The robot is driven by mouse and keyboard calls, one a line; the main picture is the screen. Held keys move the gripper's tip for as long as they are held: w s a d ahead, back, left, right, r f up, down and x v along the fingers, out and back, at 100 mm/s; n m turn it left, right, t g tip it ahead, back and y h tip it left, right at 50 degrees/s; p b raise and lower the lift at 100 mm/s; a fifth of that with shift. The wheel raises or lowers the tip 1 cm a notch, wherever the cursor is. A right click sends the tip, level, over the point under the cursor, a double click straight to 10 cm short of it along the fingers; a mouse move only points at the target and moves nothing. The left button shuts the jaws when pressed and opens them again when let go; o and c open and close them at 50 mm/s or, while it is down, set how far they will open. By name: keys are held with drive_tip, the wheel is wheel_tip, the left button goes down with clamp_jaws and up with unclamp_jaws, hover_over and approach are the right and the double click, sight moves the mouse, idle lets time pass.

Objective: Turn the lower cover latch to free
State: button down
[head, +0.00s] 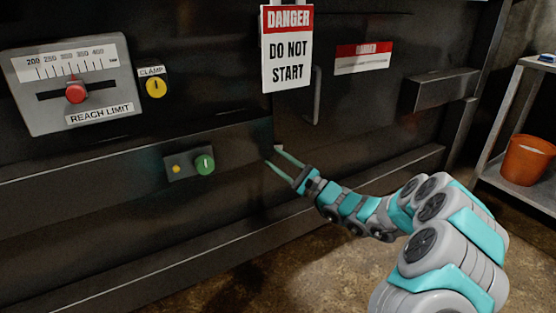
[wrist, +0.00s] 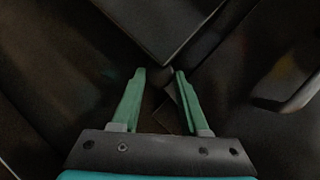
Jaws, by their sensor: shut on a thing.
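A "DANGER DO NOT START" sign (head: 287,50) hangs above my gripper. A vertical handle (head: 316,96) is right of it. A green knob (head: 204,164) sits on a panel to the left. A yellow clamp knob (head: 156,86) and reach-limit gauge (head: 72,75) are upper left. A shelf with an orange bucket (head: 527,160) stands right.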

drive_tip(key=shift+a+f+m+t, duration=0.15)
drive_tip(key=shift+m+t, duration=0.55)
drive_tip(key=shift+m, duration=0.5)
drive_tip(key=shift+c, duration=2.2)
unclamp_jaws()
drive_tip(key=v, duration=0.8)
